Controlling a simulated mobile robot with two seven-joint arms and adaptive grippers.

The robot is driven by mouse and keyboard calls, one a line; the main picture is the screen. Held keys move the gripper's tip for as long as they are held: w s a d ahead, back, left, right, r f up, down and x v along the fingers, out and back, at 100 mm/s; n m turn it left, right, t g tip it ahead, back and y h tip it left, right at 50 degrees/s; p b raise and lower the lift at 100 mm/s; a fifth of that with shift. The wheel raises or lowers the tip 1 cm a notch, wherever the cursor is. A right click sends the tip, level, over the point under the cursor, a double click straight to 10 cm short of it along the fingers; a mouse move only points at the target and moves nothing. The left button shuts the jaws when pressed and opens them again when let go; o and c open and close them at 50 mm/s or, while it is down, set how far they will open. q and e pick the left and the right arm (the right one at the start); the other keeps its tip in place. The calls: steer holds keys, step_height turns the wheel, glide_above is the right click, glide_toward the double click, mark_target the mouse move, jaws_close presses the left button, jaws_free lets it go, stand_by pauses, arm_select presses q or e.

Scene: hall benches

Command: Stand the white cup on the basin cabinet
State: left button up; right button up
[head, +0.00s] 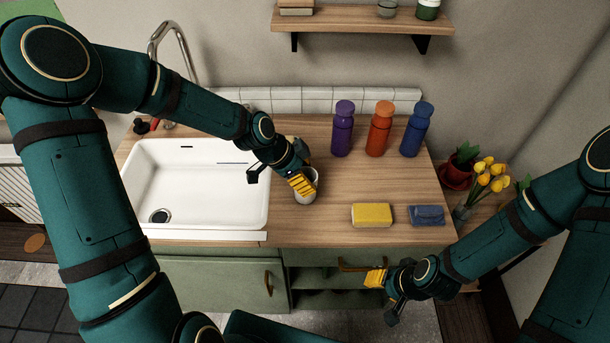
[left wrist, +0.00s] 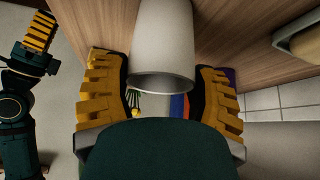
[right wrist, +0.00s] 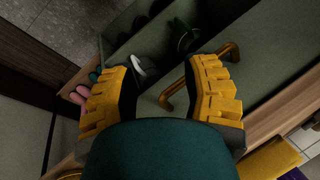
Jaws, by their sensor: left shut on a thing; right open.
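The white cup (head: 307,196) is at the basin cabinet's wooden top (head: 330,225), just right of the sink. My left gripper (head: 303,184) is shut on it and hides part of it. In the left wrist view the cup (left wrist: 165,45) is between the yellow fingers, its rim toward the camera. It looks about upright; I cannot tell whether its base touches the top. My right gripper (head: 384,288) is open and empty in front of the cabinet's lower right part, near a brass handle (right wrist: 172,97).
The white sink (head: 200,170) fills the left of the top. Purple (head: 342,130), orange (head: 379,130) and blue (head: 416,130) bottles stand at the back. A yellow sponge (head: 372,215) and a blue block (head: 427,215) lie at front right. Wood between bottles and sponge is clear.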

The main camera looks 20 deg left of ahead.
arm_select(q)
steer(key=o, duration=1.2)
steer(key=shift+f, duration=0.1)
steer(key=shift+a+r, duration=0.15)
steer(key=shift+r, duration=0.1)
steer(key=p+v, duration=0.3)
steer(key=v, duration=0.8)
steer(key=shift+s+a+r, duration=0.1)
steer(key=shift+s+r, duration=0.1)
steer(key=shift+r, duration=0.1)
steer(key=shift+f, duration=0.1)
